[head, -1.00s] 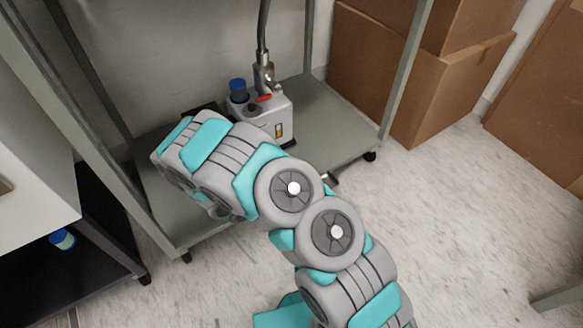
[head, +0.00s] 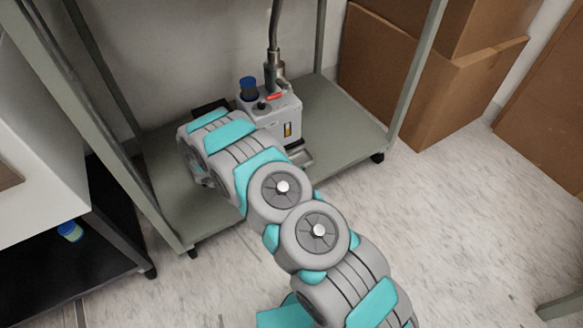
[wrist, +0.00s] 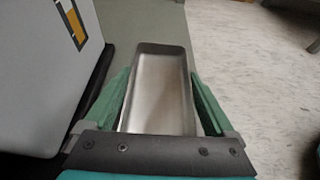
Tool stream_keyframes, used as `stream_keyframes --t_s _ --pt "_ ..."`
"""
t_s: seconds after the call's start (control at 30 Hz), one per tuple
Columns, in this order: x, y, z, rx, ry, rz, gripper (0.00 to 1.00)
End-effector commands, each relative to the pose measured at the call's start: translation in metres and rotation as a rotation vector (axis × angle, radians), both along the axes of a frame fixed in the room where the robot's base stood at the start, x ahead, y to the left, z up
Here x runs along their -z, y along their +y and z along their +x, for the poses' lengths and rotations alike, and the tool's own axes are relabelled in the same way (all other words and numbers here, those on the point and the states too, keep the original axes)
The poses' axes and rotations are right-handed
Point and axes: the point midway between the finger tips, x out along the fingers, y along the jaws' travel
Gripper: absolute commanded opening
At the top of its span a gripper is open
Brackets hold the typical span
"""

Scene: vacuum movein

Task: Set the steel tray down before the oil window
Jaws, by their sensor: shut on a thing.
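The steel tray (wrist: 158,95) is a shallow, shiny rectangular pan. In the wrist view my gripper (wrist: 163,82) is shut on it, with a green finger along each side. The pump (head: 270,112) is a pale box with a blue cap on the rack's low shelf. Its oil window (head: 288,130) is a small amber strip on the front face; it also shows at the top left of the wrist view (wrist: 72,22). Part of the tray (head: 301,158) shows close before the pump's front in the head view. My arm hides the gripper there. Whether the tray touches the shelf is unclear.
The rack's shelf (head: 345,135) is bare right of the pump, with upright posts at its corners. A steel hose (head: 274,40) rises from the pump. Cardboard boxes (head: 420,80) stand right of the rack. A dark low shelf (head: 95,245) with a blue-capped bottle is at left.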

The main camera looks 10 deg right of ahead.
Motion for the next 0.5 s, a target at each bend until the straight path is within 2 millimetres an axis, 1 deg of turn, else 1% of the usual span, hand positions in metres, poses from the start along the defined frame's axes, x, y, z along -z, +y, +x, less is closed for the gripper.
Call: stream_keyframes --t_s 0.1,0.23,0.3,0.5 --pt "0.017 0.0 -0.001 0.0 0.002 -0.001 0.27" --pt "0.031 0.001 0.0 0.0 -0.002 0.001 0.27" --pt "0.035 0.0 0.0 0.001 -0.003 0.001 0.27" --pt "0.034 0.0 0.0 0.0 -0.003 0.001 0.27"
